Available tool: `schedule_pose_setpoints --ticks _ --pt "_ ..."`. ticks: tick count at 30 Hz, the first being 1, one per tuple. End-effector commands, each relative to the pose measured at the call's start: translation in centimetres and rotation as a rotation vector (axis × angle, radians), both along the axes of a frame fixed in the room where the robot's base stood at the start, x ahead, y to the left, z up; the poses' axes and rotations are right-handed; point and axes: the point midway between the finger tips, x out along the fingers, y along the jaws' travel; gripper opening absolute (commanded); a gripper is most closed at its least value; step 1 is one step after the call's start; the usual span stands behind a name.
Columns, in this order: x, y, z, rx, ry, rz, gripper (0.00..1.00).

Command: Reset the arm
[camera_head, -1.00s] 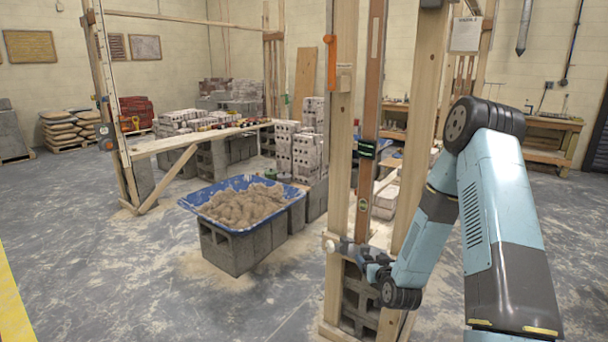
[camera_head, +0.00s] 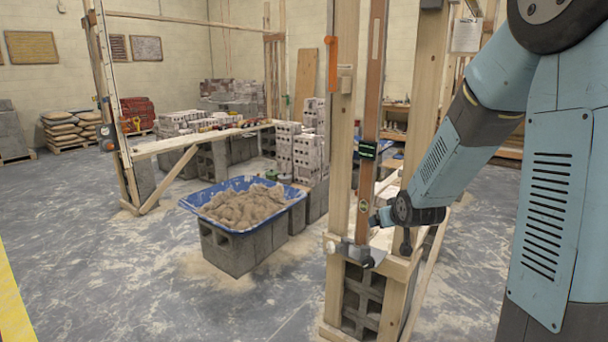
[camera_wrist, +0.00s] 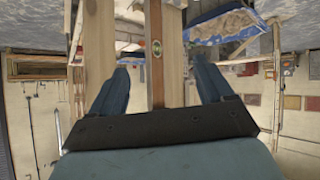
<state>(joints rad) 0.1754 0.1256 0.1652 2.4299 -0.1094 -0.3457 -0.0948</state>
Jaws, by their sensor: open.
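My gripper (camera_head: 375,218) is at the right of centre in the head view, beside the timber posts and small in the picture. In the wrist view my gripper (camera_wrist: 158,82) is open, its two dark blue fingers apart with nothing held between them. A long brown spirit level (camera_head: 370,120) stands upright by the wooden posts. In the wrist view the level (camera_wrist: 157,80) shows in the gap between the fingers, beyond them; I cannot tell how far. My arm reaches in from the right, bent, with its upper part large and close to the head camera.
A blue tub (camera_head: 208,217) of mortar sits on grey blocks left of the posts. A wooden post (camera_head: 342,110) stands close to my gripper, with a small timber ledge (camera_head: 397,268) below. Brick stacks (camera_head: 305,155) stand behind. Floor at front left is clear.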

Motion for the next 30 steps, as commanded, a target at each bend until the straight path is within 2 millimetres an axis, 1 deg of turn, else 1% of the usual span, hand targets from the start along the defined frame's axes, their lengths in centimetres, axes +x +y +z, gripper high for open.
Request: schedule_pose_setpoints --ticks 1,3,8,15,23,30 --pt "-0.9 0.0 1.3 -0.006 0.010 -0.007 0.80" --pt "-2.1 -0.1 2.5 -0.012 0.036 -0.017 0.80" --pt "-5.3 -0.3 5.3 -0.018 0.092 -0.043 0.80" --pt "-10.8 -0.4 9.0 -0.013 0.175 -0.081 0.80" --pt "-17.7 -0.5 12.2 0.011 0.266 -0.120 0.80" --pt "-24.6 -0.4 14.3 0.043 0.350 -0.145 0.80"
